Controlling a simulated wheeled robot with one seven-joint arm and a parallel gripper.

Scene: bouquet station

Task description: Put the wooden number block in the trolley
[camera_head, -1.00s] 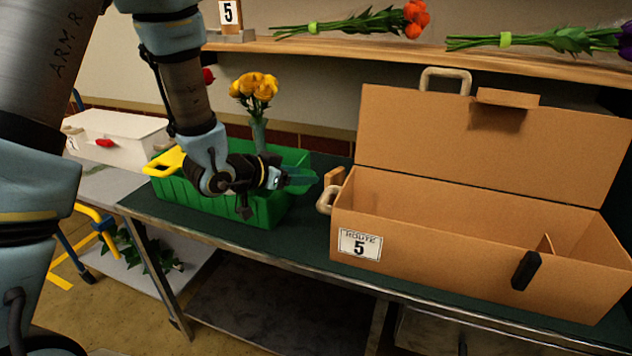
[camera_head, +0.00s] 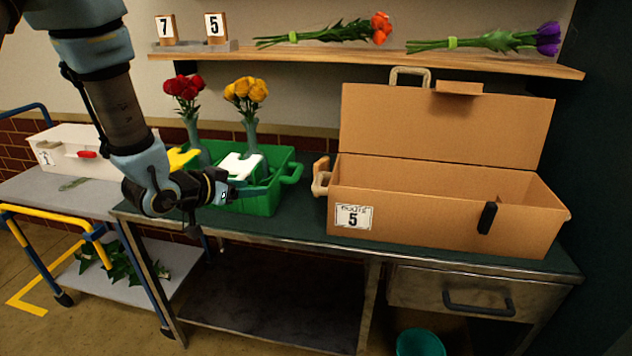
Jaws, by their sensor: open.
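Two wooden number blocks stand in a holder on the wall shelf: a 7 block (camera_head: 166,30) and a 5 block (camera_head: 216,27). A plain wooden piece (camera_head: 321,167) shows beside the left end of the cardboard box; I cannot tell whether it is also a number block, as no number shows. The trolley (camera_head: 85,190), grey with a blue frame and yellow bar, stands at the left against the bench. My gripper (camera_head: 258,188) is open and in front of the green crate, pointing right, left of the wooden piece and apart from it. Nothing shows between its fingers.
The green crate (camera_head: 285,180) has vases of red and yellow flowers by it. The open cardboard box (camera_head: 430,222), labelled 5, fills the bench's right. A white case (camera_head: 90,150) sits on the trolley; its front top is mostly clear. Leaves (camera_head: 122,262) lie on its lower shelf.

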